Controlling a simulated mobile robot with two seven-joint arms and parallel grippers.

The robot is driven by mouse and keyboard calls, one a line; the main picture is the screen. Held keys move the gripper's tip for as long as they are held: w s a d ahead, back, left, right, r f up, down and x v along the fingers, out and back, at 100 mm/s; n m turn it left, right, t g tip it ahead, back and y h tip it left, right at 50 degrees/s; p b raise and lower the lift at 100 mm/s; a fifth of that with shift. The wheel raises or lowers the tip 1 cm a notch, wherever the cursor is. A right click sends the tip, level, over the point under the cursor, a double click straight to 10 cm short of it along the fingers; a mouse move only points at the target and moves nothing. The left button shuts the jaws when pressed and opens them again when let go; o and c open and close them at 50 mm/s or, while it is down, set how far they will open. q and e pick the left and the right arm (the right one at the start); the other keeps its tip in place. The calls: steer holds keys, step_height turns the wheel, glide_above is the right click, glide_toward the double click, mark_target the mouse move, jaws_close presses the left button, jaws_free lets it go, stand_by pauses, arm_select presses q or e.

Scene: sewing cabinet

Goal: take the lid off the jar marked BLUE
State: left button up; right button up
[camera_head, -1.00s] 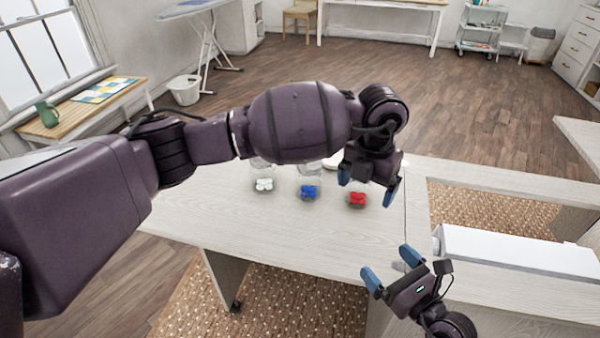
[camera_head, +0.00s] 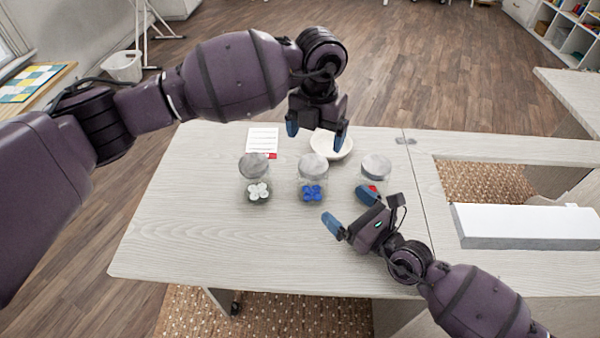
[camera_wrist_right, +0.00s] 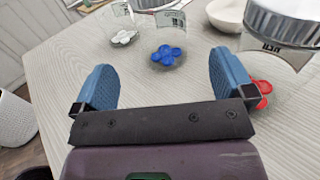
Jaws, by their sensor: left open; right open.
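Three clear jars with grey metal lids stand in a row on the pale wooden table. The middle jar (camera_head: 313,182) has blue pieces inside and its lid (camera_head: 313,165) on; it also shows in the right wrist view (camera_wrist_right: 168,54), ahead between the fingers, its label too small to read. The left jar (camera_head: 258,188) holds white pieces. The right jar, with red pieces, has its lid (camera_head: 376,165) on and is partly hidden by my right gripper (camera_head: 349,209), which is open and empty in front of the jars. My left gripper (camera_head: 316,130) is open and empty, above and behind the middle jar.
A white bowl (camera_head: 333,148) sits behind the middle jar, close to my left gripper in the picture. A printed card (camera_head: 262,138) lies behind the left jar. A long white box (camera_head: 522,227) lies at the right. The table's front left is clear.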

mark_target(313, 177)
arm_select(q)
steer(key=shift+w+a, duration=0.1)
steer(key=shift+w, duration=0.05)
arm_select(e)
steer(key=shift+w+a, duration=0.35)
steer(key=x, duration=1)
